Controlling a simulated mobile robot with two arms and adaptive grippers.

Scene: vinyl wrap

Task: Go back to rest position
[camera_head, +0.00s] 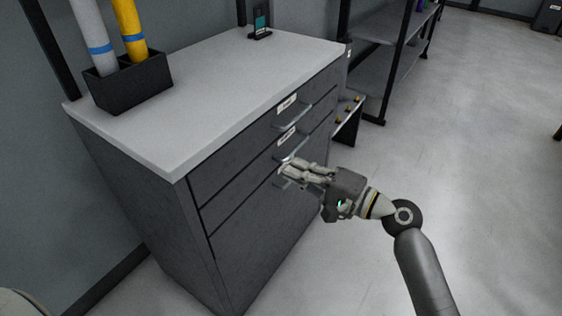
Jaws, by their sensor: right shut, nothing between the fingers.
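My right gripper (287,170) is in front of the grey drawer cabinet (225,205), at the height of the lower drawer handles. It is shut and holds nothing. Its fingertips overlap a handle in the picture, and I cannot tell whether they touch it. The right arm comes in from the lower right. The drawers look closed. My left gripper is not in view.
On the cabinet top stand a black box (130,84) with a white roll (92,38) and a yellow roll (130,30), and a small dark device (260,24). A dark shelf rack (385,65) stands behind. The floor (470,150) at right is clear.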

